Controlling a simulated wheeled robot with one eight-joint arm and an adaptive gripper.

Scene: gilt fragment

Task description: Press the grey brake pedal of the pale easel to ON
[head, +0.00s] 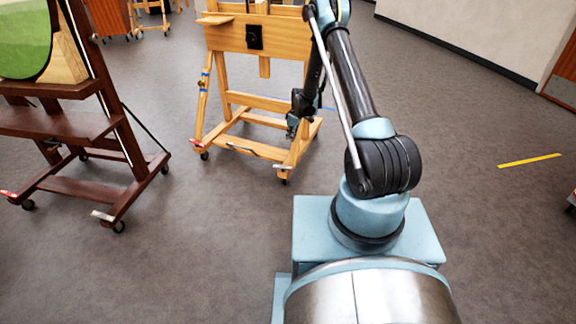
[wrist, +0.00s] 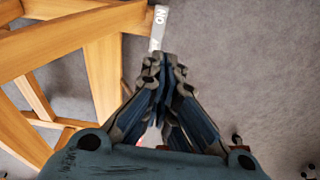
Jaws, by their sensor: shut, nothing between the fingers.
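The pale easel (head: 264,103) stands on a wheeled base in the middle of the head view. A small grey pedal (head: 281,166) shows at the front right corner of its base. In the wrist view the grey pedal (wrist: 159,28) bears the letters ON, upside down in the picture. A red patch shows lower down between the fingers. My gripper (wrist: 163,70) is shut and empty, its tips just below the ON lettering in the picture. In the head view my gripper (head: 293,126) is by the right side of the easel's base. I cannot tell whether it touches the pedal.
A dark brown easel (head: 90,125) with a green picture stands at the left, on castors. More wooden furniture (head: 105,18) is at the back left. A yellow floor strip (head: 529,160) lies at the right.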

